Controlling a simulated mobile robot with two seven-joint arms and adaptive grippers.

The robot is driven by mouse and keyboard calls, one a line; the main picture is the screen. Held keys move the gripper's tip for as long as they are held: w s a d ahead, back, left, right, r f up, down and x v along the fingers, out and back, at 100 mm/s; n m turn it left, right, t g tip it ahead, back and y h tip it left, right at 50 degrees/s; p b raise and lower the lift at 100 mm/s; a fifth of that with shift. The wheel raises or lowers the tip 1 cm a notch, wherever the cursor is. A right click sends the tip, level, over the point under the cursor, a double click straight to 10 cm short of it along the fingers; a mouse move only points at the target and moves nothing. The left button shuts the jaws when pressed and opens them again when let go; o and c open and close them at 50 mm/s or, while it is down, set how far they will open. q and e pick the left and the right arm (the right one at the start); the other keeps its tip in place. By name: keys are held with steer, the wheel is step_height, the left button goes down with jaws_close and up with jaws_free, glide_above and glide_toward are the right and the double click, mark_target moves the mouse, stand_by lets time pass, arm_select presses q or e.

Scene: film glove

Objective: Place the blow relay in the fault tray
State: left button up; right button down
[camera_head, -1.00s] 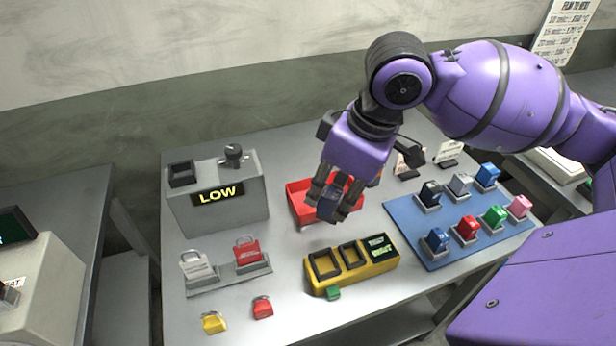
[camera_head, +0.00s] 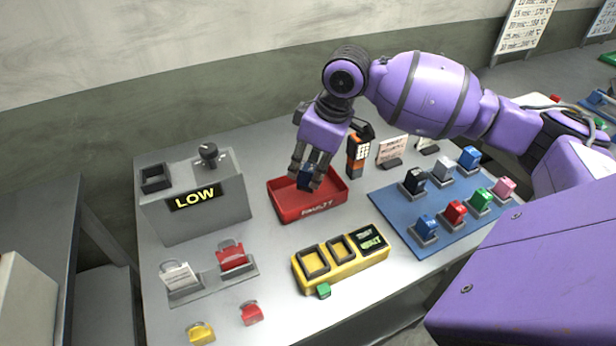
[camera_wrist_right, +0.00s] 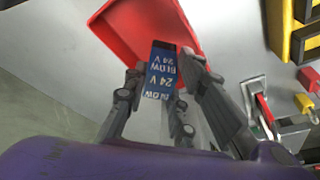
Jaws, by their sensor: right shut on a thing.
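The blow relay (camera_wrist_right: 161,72) is a small dark blue block with white "BLOW 24 V" lettering in the right wrist view. My right gripper (camera_head: 306,181) is shut on the relay, which also shows dark between the fingers in the head view (camera_head: 305,177). The red fault tray (camera_head: 304,212), with "FAULT" on its front wall, stands on the grey table. The gripper holds the relay over the tray opening; the head view does not clearly show whether it touches the floor. The tray's red floor and wall (camera_wrist_right: 120,30) show behind the relay in the wrist view. My left gripper is not seen.
A yellow tester (camera_head: 340,262) with empty sockets stands in front of the tray. A grey box reading LOW (camera_head: 195,205) is at left. A blue mat (camera_head: 400,222) with several coloured relays lies at right. An orange-black meter (camera_head: 357,155) stands behind the tray.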

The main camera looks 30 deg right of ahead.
mark_target(309, 178)
steer(key=shift+w+d+f, duration=0.1)
steer(key=shift+w+f, duration=0.1)
steer(key=shift+f, duration=0.05)
steer(key=shift+w+d+f, duration=0.1)
steer(key=shift+w+f, duration=0.1)
steer(key=shift+f, duration=1.45)
steer(key=shift+f, duration=0.1)
steer(key=c, duration=1.7)
jaws_free()
steer(key=shift+f, duration=0.1)
steer(key=shift+c, duration=0.2)
steer(key=v, duration=1.2)
steer(key=shift+p, duration=0.35)
